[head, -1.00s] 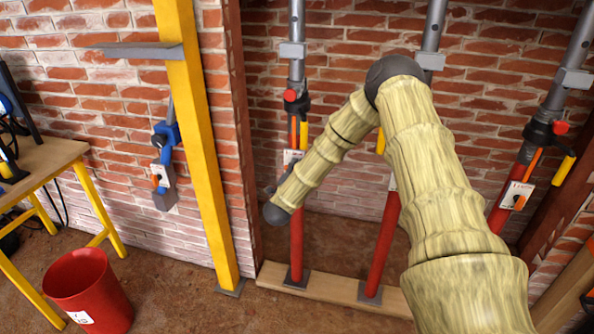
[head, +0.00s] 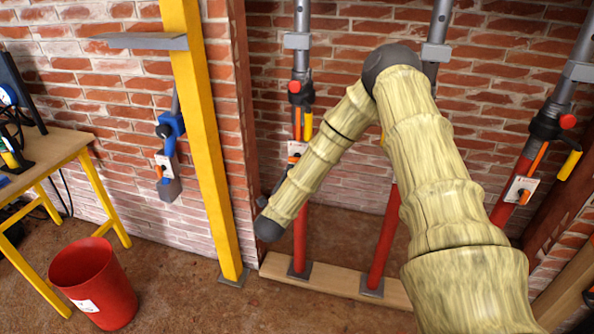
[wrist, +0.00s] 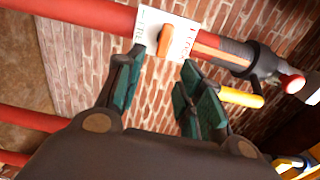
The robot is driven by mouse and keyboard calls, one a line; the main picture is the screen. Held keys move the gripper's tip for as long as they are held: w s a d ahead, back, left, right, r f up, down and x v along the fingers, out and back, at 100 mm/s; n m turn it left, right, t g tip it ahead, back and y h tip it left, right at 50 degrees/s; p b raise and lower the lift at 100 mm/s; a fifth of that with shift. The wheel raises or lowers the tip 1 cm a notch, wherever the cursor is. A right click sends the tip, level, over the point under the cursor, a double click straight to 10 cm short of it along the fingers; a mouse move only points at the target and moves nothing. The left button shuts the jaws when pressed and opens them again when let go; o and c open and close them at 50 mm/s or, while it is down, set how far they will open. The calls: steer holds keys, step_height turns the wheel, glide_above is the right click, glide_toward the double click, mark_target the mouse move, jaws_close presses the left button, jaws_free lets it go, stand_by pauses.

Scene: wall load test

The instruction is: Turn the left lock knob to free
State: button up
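The left prop is a red tube with a grey upper pipe (head: 301,40). Its white plate (head: 296,148) is partly behind my arm in the head view. In the wrist view the plate (wrist: 182,40) lies on the red tube, with the orange lock knob (wrist: 165,42) on it. My gripper (wrist: 163,60) is open and empty, its green-padded fingers spread. The knob shows in the gap between the fingertips, a little beyond them; I see no clear contact. My arm hides the gripper in the head view.
A yellow handle (wrist: 240,97) and a red button (wrist: 292,84) sit farther along the tube. Two other props stand right, one with a plate (head: 521,190). A yellow post (head: 205,140), red bin (head: 95,285) and workbench (head: 45,155) are left.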

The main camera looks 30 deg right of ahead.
steer(key=shift+v, duration=1.1)
steer(key=s+a+f+n+g+y+p, duration=0.35)
steer(key=s+a+f+n+y, duration=0.85)
steer(key=s+a+f+n, duration=0.55)
steer(key=s+a+f+n+g+y+p, duration=0.1)
steer(key=s+n+g, duration=0.3)
steer(key=s, duration=0.9)
steer(key=s+a+f+n+g+y+p, duration=0.1)
steer(key=s+n, duration=0.5)
steer(key=s, duration=0.7)
step_height(320, 180, down, 3)
steer(key=a+g+p, duration=0.1)
steer(key=g, duration=0.2)
steer(key=shift+s+a+r, duration=0.15)
steer(key=shift+s+a, duration=0.1)
steer(key=shift+a, duration=0.1)
